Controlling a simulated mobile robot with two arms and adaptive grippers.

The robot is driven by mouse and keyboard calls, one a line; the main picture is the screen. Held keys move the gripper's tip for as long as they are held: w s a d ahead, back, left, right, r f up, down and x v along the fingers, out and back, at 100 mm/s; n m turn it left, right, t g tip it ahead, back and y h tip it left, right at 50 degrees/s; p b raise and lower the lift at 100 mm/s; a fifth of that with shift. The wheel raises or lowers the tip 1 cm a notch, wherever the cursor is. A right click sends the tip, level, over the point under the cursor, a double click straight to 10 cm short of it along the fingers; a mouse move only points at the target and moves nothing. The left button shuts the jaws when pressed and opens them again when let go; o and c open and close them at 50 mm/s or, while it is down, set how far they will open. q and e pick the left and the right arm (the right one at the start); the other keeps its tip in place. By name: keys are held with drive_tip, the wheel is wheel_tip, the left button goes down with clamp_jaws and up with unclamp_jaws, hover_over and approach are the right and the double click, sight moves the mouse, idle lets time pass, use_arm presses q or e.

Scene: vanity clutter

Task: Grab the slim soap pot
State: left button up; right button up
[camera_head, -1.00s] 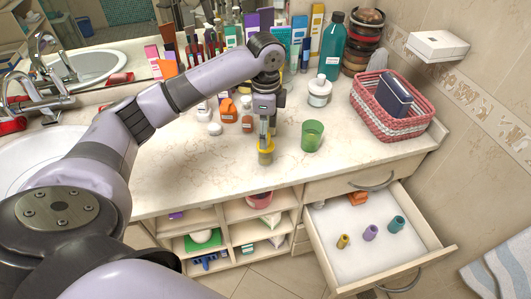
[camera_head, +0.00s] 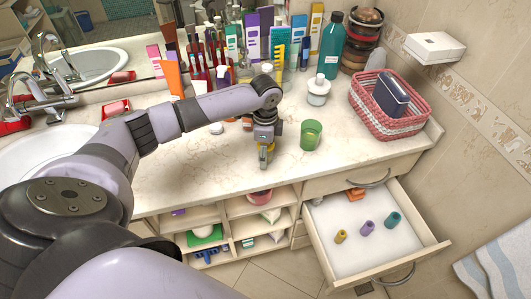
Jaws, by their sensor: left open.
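A small yellow pot (camera_head: 263,154), likely the slim soap pot, shows only as a narrow strip at my left gripper on the counter. My left gripper (camera_head: 265,163) points down, its fingers low over the counter and open around or just in front of the pot. The fingers hide most of the pot, and I cannot tell whether they touch it. A white pump bottle (camera_head: 318,91) stands behind to the right. My right gripper is not in view.
A green cup (camera_head: 311,135) stands close to the right of the gripper. A red woven basket (camera_head: 362,104) sits at the right. Bottles and boxes crowd the back. An open drawer (camera_head: 325,246) juts out below. The front counter to the left is clear.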

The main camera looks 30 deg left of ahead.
use_arm(q)
drive_tip(key=shift+c, duration=0.5)
clamp_jaws()
